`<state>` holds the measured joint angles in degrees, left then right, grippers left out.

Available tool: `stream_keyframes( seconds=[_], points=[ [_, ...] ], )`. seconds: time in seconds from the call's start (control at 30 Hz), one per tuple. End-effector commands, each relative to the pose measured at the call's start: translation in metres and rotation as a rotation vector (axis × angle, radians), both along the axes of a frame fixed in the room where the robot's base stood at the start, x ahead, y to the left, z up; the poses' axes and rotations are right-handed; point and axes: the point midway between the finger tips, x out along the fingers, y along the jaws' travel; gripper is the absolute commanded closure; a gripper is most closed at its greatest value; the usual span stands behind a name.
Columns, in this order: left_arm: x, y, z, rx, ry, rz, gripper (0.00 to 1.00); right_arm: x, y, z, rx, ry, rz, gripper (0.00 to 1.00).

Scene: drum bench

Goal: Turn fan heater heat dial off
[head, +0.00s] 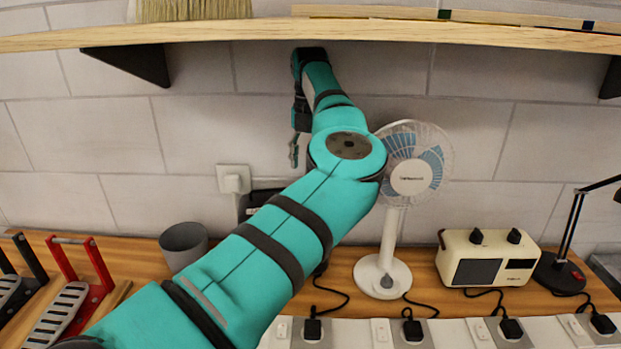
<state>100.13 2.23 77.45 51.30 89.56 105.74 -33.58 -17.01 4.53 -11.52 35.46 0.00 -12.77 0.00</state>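My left arm reaches in from the lower left across the middle of the head view. Its dark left gripper (294,153) hangs down near the wall, and its fingers look thin and edge-on, so I cannot tell whether they are open or shut. Below it, a dark appliance (257,197) stands at the back of the bench, mostly hidden behind my arm. It may be the fan heater, but no dial shows on it. A cream box (487,258) with two black knobs on top stands at the right, apart from the gripper. My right gripper is not in view.
A white desk fan (410,178) stands right of my forearm. A grey cup (184,245) and red-framed racks (77,290) are at the left, a black lamp (562,273) at the right. A wooden shelf (330,30) overhangs the gripper. Plugged sockets line the front.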

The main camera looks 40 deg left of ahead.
Motion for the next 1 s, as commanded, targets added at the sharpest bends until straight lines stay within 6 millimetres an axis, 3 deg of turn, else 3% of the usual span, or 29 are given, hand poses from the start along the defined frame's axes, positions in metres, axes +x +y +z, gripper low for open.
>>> stream_keyframes(
  seconds=[0.13, 0.4, 0.8, 1.0],
  points=[
    [-0.001, -0.001, -0.020, -0.001, 0.004, 0.000, 0.41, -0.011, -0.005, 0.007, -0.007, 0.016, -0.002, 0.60],
    [-0.001, -0.001, -0.058, -0.001, 0.003, 0.000, 0.41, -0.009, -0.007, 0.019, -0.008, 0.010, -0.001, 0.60],
    [0.000, 0.000, -0.070, 0.000, 0.000, -0.001, 0.41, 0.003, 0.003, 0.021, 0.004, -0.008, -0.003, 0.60],
    [0.000, 0.000, -0.070, 0.000, 0.000, -0.001, 0.66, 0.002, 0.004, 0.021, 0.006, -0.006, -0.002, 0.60]
  ],
)
